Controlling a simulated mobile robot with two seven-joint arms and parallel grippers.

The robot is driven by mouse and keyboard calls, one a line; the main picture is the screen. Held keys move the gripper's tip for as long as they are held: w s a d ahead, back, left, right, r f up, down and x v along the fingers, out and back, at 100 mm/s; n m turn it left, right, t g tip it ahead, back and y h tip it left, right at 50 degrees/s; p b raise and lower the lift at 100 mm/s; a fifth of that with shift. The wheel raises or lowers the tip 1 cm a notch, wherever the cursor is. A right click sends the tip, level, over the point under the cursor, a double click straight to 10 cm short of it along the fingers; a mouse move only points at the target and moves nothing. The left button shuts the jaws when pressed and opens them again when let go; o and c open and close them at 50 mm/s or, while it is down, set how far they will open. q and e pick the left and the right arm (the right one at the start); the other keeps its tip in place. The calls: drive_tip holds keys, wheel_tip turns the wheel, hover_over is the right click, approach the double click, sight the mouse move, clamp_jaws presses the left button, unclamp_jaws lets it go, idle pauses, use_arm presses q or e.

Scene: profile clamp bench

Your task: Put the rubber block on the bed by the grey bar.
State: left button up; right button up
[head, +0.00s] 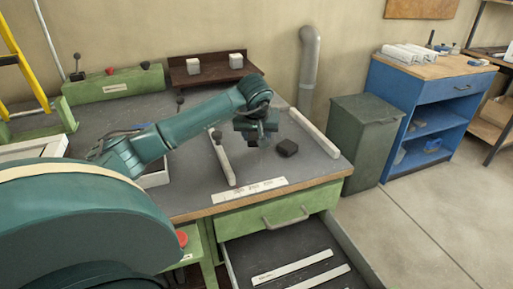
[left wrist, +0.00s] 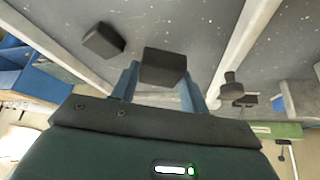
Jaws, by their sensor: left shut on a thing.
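My left gripper (head: 259,132) is above the bed (head: 185,200), between two pale bars. In the left wrist view its fingers (left wrist: 160,85) are shut on a dark block (left wrist: 163,66), which looks like the rubber block. A second dark block (head: 287,147) lies on the bed to the right of the gripper; it also shows in the left wrist view (left wrist: 103,40). The left pale bar (head: 224,162) has a dark knob (head: 217,135) beside it. The right pale bar (head: 315,134) runs along the bed's right side. I cannot tell which is the grey bar.
A white marked strip (head: 250,190) lies along the bed's front edge. Below it a green drawer (head: 285,214) stands open, with pale strips inside. A brown shelf (head: 207,75) with two light blocks stands at the back, beside a green control box (head: 114,85).

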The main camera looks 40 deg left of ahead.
sight(257, 146)
use_arm(q)
drive_tip(key=shift+f, duration=2.5)
drive_tip(key=shift+f, duration=0.1)
drive_tip(key=o, duration=1)
